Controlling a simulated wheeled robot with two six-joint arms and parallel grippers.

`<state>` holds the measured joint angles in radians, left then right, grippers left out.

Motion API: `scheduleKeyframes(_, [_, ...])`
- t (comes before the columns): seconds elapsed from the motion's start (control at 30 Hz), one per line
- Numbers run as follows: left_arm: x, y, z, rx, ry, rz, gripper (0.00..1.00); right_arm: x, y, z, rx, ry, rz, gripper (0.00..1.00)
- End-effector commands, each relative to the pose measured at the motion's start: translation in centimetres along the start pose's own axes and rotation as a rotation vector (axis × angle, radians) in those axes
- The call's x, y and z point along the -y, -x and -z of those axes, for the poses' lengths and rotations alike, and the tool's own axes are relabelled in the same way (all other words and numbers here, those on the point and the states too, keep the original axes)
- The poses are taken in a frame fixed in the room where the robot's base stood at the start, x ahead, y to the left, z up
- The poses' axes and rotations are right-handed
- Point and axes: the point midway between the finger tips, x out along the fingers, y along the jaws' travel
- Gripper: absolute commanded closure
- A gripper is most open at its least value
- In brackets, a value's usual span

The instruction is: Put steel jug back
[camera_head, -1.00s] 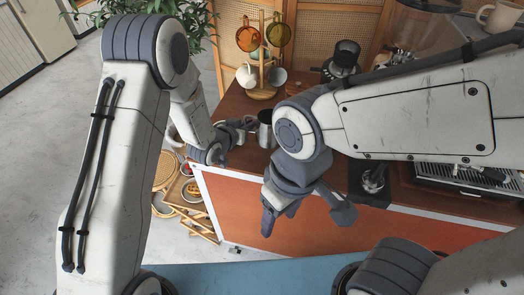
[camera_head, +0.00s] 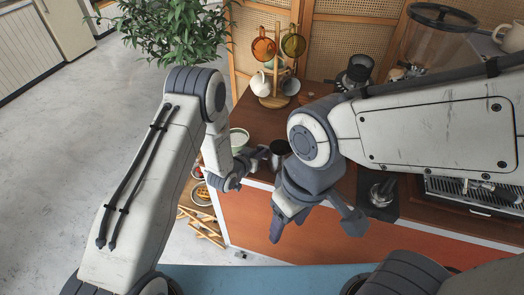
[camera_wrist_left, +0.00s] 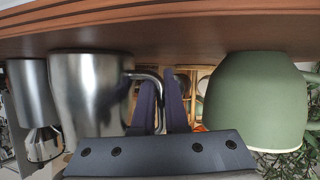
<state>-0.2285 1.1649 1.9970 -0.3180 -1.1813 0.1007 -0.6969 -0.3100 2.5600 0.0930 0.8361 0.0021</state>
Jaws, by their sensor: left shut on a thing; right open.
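The steel jug (camera_head: 281,149) stands upright at the left part of the brown counter, partly hidden by my right arm. In the left wrist view, which shows the counter at the top, the jug (camera_wrist_left: 92,92) is left of my fingers. My left gripper (camera_head: 262,153) is shut on the jug's handle (camera_wrist_left: 157,84); its fingers (camera_wrist_left: 162,100) show there too. I cannot tell whether the jug's base touches the counter. My right gripper (camera_head: 316,226) is open and empty in front of the counter's orange panel.
A green cup (camera_wrist_left: 258,100) is close on the other side of my left fingers; it also shows in the head view (camera_head: 239,135). A mug tree (camera_head: 277,99) stands behind the jug. A black tamper stand (camera_head: 379,193) and a coffee machine (camera_head: 470,190) lie right.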

Motion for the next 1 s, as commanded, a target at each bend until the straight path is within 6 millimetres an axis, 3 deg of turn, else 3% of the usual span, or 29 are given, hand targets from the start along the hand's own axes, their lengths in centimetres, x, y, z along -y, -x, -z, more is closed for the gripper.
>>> scheduleKeyframes(0.07, [0.0,-0.1,-0.3,-0.001,0.0,0.0,1.0,0.0,-0.4,0.0,0.0,0.0,0.0,0.4])
scheduleKeyframes(0.1, [0.0,-0.1,-0.2,0.0,0.0,0.0,0.81,0.0,-0.3,0.0,0.0,0.0,0.0,0.4])
scheduleKeyframes(0.17, [0.0,-0.1,-0.2,0.0,0.0,0.0,0.59,0.0,-0.2,0.0,0.0,0.0,0.0,0.4])
scheduleKeyframes(0.57, [0.0,0.3,0.0,0.001,0.001,0.001,0.59,0.0,0.0,0.0,0.0,0.0,0.0,0.4])
scheduleKeyframes(0.67, [0.1,1.5,-0.1,0.001,0.001,0.002,0.59,0.0,-0.5,0.0,0.0,0.0,0.0,0.4])
scheduleKeyframes(1.0, [0.1,8.3,-0.1,0.0,0.002,0.003,0.59,-0.2,-2.2,-0.1,0.0,0.001,0.0,0.4])
